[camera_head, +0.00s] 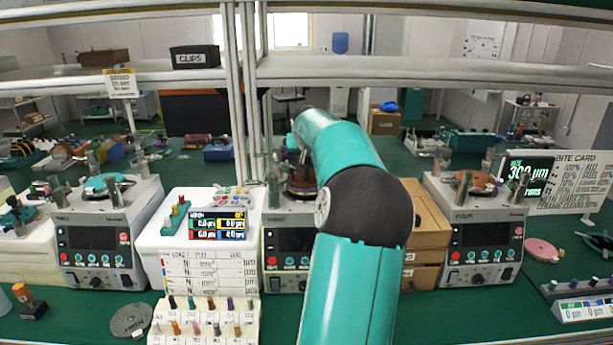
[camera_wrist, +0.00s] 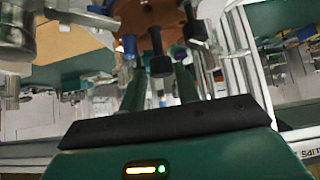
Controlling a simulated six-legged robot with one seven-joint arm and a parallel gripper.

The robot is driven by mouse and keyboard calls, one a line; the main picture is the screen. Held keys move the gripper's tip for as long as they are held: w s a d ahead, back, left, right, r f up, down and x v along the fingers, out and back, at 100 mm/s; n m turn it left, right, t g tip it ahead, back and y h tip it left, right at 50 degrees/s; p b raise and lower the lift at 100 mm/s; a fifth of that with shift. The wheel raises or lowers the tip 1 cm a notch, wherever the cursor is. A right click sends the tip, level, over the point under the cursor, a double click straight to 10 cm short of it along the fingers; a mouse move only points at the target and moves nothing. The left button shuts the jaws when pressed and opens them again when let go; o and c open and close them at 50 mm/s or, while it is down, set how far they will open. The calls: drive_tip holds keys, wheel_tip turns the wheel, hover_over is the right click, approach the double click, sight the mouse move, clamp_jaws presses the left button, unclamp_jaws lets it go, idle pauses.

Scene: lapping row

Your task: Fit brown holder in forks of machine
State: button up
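The middle machine (camera_head: 284,243) is a grey box with a dark front panel. Its plate top is partly hidden behind my teal arm. In the head view my gripper is mostly hidden by the arm, over that machine. In the wrist view my gripper (camera_wrist: 161,88) has two dark green fingers pointing at a brown round plate (camera_wrist: 145,14). A black knob-like piece (camera_wrist: 160,66) on a thin stem shows between the fingers. I cannot tell whether it is gripped, or whether it is the brown holder. Another black-ended post (camera_wrist: 194,30) stands right of it.
Similar machines stand at left (camera_head: 97,240) and right (camera_head: 482,235). A white rack (camera_head: 207,318) of coloured pegs is in front. Brown boxes (camera_head: 425,235) are close to the arm's right. Shelf posts (camera_head: 240,110) rise behind.

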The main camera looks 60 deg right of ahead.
sight(306, 157)
drive_tip(key=x, duration=0.5)
drive_tip(key=shift+w+d, duration=0.1)
drive_tip(key=shift+w, duration=0.05)
clamp_jaws()
